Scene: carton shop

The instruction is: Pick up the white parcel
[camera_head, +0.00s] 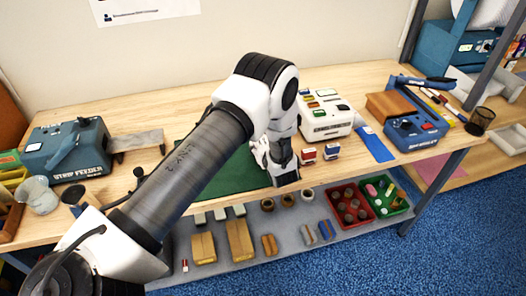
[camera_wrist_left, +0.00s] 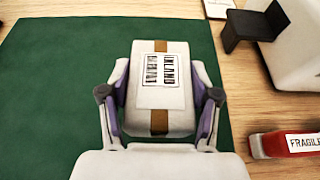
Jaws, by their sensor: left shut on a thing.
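The white parcel (camera_wrist_left: 160,98) has brown tape bands and a printed label. In the left wrist view it lies between the two fingers of my left gripper (camera_wrist_left: 159,105), which is shut on it. A green mat (camera_wrist_left: 50,80) is beneath; I cannot tell whether the parcel touches it. In the head view my left arm reaches over the bench to the green mat (camera_head: 228,175). There the left gripper (camera_head: 285,178) shows at the mat's right side, and the parcel is mostly hidden behind the arm. My right gripper is not in view.
A blue pad (camera_head: 374,144) and a blue device (camera_head: 415,130) lie further right. A blue strip feeder (camera_head: 65,150) stands left. A lower shelf (camera_head: 285,240) holds rolls, boxes and crates.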

